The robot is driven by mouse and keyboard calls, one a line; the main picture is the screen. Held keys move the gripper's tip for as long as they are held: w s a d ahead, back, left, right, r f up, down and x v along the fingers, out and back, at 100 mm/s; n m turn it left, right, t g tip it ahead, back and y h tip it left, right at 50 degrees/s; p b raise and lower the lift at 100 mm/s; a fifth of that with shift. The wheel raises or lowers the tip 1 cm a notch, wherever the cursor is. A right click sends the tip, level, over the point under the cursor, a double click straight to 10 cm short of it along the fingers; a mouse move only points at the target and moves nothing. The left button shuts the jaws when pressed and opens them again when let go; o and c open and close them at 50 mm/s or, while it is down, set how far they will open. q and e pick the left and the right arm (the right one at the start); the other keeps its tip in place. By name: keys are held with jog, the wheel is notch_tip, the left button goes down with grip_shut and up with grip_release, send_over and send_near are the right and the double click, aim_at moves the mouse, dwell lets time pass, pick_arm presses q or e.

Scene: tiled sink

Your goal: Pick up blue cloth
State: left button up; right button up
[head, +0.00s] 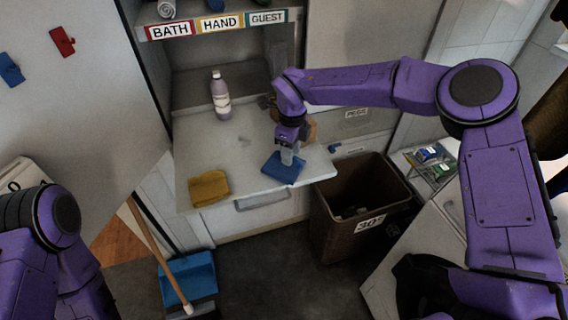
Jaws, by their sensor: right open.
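The blue cloth (283,169) lies folded on the white counter near its front right edge. My right gripper (287,157) points down right over the cloth, with its fingertips at or just above its upper part. Its jaws are open; whether the fingers touch the cloth cannot be told. My left arm shows at the lower left, and its gripper is out of view.
A yellow cloth (209,188) lies at the counter's (235,160) front left. A bottle (220,96) stands further back. A brown bin (350,215) stands on the floor right of the counter. A blue dustpan (188,277) with a wooden handle is at lower left. A shelf labelled BATH, HAND, GUEST (220,24) overhangs the back.

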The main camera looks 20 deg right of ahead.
grip_shut()
jog(key=shift+r, duration=0.1)
notch_tip(320, 180, up, 10)
jog(key=b, duration=0.1)
dwell(0.4)
